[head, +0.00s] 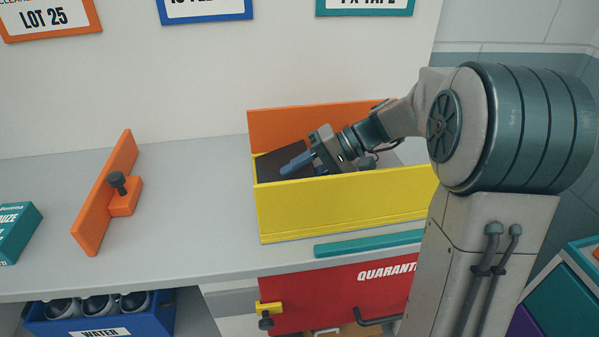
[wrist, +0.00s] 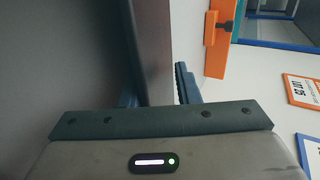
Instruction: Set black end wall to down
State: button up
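The black end wall (head: 270,164) is a dark panel at the left end of an open box, between its yellow front wall (head: 345,203) and orange back wall (head: 275,125). It looks tilted rather than lying flat, and its lower part is hidden by the yellow wall. My gripper (head: 297,163) reaches in from the right, its blue fingers at the dark panel. In the wrist view, my gripper (wrist: 160,92) has its fingers apart, with a panel edge (wrist: 152,45) between them. A light gap shows beside the right finger. Contact is unclear.
An orange board with a black knob (head: 105,195) stands on the grey counter at left. A teal strip (head: 368,243) lies before the box. Below are a red quarantine front (head: 335,290) and a blue bin (head: 100,318). The counter between the board and box is clear.

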jog(key=p+v, duration=0.1)
jog(key=v, duration=1.2)
jog(key=shift+d+r, duration=0.25)
jog(key=shift+d, duration=0.1)
jog(key=shift+r, duration=0.1)
